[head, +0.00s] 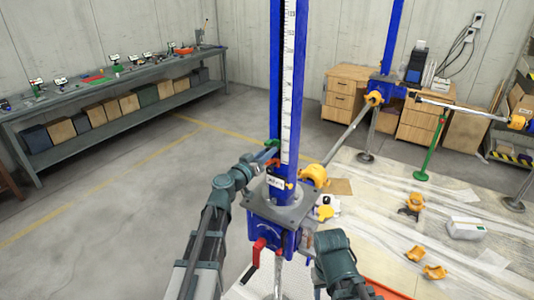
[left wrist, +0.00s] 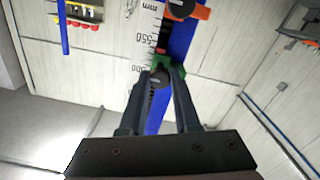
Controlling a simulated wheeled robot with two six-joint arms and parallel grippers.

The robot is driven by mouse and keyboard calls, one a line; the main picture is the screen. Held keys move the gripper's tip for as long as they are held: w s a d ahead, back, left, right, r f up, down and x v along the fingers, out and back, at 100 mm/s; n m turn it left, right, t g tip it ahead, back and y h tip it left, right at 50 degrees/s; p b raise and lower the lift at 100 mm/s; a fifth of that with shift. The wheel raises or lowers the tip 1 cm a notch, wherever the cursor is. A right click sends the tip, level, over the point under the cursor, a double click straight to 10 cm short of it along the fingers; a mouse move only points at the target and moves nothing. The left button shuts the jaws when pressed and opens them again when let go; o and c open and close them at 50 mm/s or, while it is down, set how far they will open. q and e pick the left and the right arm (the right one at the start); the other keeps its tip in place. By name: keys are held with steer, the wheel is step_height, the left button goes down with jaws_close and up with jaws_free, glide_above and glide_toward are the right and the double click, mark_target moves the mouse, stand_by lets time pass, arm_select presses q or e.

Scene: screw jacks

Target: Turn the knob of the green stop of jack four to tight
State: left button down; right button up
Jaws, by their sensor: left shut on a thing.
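The near jack has a tall blue column (head: 275,60) with a white scale strip (head: 289,80) on its face. The green stop (head: 272,146) sits low on the column's left side; it also shows in the left wrist view (left wrist: 178,69). Its dark round knob (left wrist: 159,74) lies between my left fingertips. My left gripper (head: 268,156) reaches in from the left, and its fingers (left wrist: 160,84) are shut on the knob. Which way the knob is turned cannot be read. My right arm ends beside the jack's base, with its gripper hidden.
A red handle (head: 258,250) and a yellow-orange fitting (head: 314,174) are close to the jack's base. A second blue jack (head: 386,84) stands behind right. A workbench (head: 110,80) is at left.

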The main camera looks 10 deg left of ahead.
arm_select(q)
steer(key=shift+s+f+m, duration=0.1)
steer(key=shift+s+m, duration=0.05)
steer(key=shift+m, duration=0.15)
steer(key=shift+d, duration=0.1)
steer(key=c, duration=0.6)
jaws_free()
